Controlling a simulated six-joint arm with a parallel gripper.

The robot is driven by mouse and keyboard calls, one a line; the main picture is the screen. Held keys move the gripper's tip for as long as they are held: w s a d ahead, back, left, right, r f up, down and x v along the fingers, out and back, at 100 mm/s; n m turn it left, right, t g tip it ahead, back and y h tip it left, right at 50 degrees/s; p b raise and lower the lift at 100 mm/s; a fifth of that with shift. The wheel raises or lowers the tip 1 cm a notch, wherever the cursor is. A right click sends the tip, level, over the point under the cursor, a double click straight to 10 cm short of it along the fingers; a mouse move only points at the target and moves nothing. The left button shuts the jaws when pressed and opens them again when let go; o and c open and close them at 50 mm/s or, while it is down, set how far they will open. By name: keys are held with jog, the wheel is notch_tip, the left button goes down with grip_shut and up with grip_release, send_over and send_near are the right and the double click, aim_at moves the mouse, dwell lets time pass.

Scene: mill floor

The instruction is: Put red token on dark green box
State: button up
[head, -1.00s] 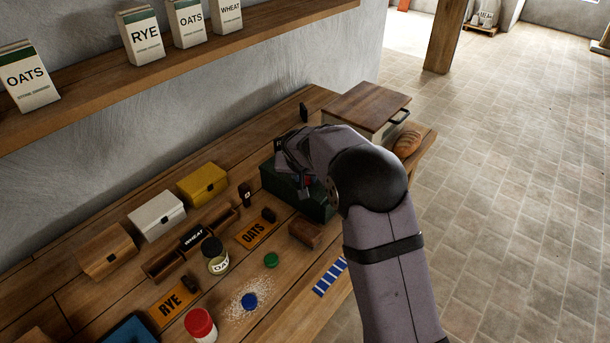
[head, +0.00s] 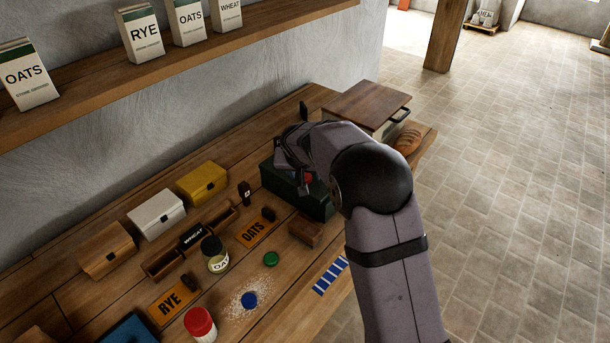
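The dark green box (head: 325,207) stands on the bench, partly hidden by my arm and gripper. The red token (head: 309,178) shows as a small red patch at the top of the box, beside a finger of my gripper (head: 302,183). Most of the token is hidden. My gripper is low over the box top. I cannot tell whether its fingers touch the token or have a gap around it.
A brown block (head: 306,230) lies in front of the box. A green token (head: 271,259) and a blue token (head: 249,300) lie on the bench. A lidded bin (head: 367,106) and bread (head: 408,139) are behind my arm. A shelf (head: 150,75) runs above.

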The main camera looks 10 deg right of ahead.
jog(key=b+v, duration=0.2)
jog(key=v, duration=0.9)
jog(key=shift+f, duration=0.1)
jog(key=s+d+f+g, duration=0.2)
jog(key=s+f, duration=0.3)
jog(key=s, duration=0.5)
jog(key=s+d+f+n+g+y, duration=0.1)
jog(key=s+d+f+g, duration=0.1)
jog(key=s, duration=0.9)
jog(key=s+d+f+n+g, duration=0.1)
jog(key=s+d+f+g, duration=0.1)
jog(key=s+d+f, duration=0.2)
jog(key=s+f, duration=0.3)
jog(key=s, duration=0.4)
jog(key=shift+d+f, duration=0.3)
jog(key=shift+d, duration=0.1)
